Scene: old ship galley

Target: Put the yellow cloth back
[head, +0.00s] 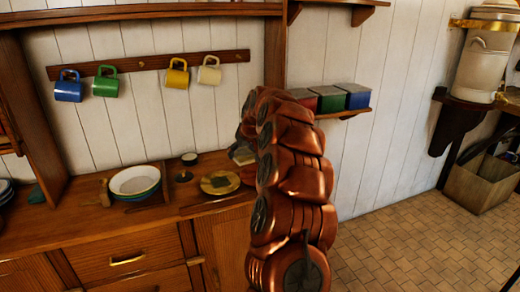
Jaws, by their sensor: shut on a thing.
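My copper-coloured arm rises in front of the counter and hides what is behind it. I cannot make out my gripper; the arm's own links cover its end. A small greyish piece (243,154) shows at the arm's left edge, and I cannot tell what it is. I see no yellow cloth anywhere. Any thing held at the arm's end is hidden too.
The wooden counter (95,222) holds stacked bowls (135,181), a brass dish (220,182) and a small dark-topped pot (189,158). Mugs hang on a peg rail (145,65). Tins (328,98) stand on a small shelf.

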